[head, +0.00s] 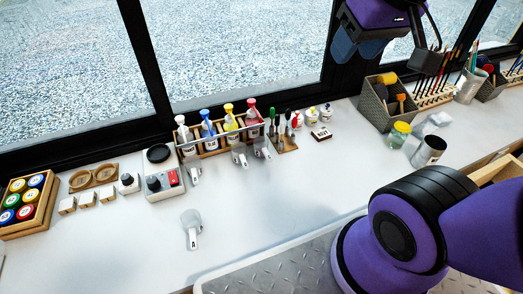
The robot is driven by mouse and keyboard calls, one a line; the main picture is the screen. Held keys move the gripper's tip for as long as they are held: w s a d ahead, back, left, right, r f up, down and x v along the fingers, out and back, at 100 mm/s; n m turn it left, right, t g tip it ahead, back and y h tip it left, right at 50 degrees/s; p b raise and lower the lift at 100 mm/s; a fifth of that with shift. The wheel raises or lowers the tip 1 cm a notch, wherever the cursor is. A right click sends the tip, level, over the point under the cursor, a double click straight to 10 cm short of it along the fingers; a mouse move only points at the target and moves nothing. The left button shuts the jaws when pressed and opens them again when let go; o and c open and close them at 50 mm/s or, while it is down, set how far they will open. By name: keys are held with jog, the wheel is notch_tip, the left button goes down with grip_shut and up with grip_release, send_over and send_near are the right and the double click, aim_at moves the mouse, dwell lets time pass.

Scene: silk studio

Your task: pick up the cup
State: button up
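A silver metal cup (429,151) stands on the white worktop at the right, behind my arm and tilted in the picture. A second silver cup (467,88) holding brushes or pencils stands farther back at the right. I cannot tell which one the task means. My gripper (425,61) shows in part at the top right, dark, in front of the window and the brush rack, apart from both cups. Its fingers are partly cut off and overlap the background, so its opening is unclear.
A jar with a yellow lid (399,133) stands beside the nearer cup. A bottle rack (215,144) stands at the window. A white-handled scoop (192,228) lies in front.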

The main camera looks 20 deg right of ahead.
jog(key=w+a+f+g+y, duration=0.1)
jog(key=w+a+f+g, duration=0.1)
jog(key=w+f, duration=0.5)
jog(key=g+h, duration=0.1)
jog(key=g, duration=0.2)
send_over(267, 154)
jog(key=f, duration=2.4)
jog(key=shift+s+d, duration=0.2)
notch_tip(267, 154, down, 6)
jog(key=shift+f, duration=0.1)
jog(key=shift+w+a+f, duration=0.1)
jog(key=shift+w+f, duration=0.05)
jog(key=shift+f, duration=1.3)
jog(key=shift+w+f, duration=0.1)
jog(key=shift+f, duration=1.3)
grip_shut()
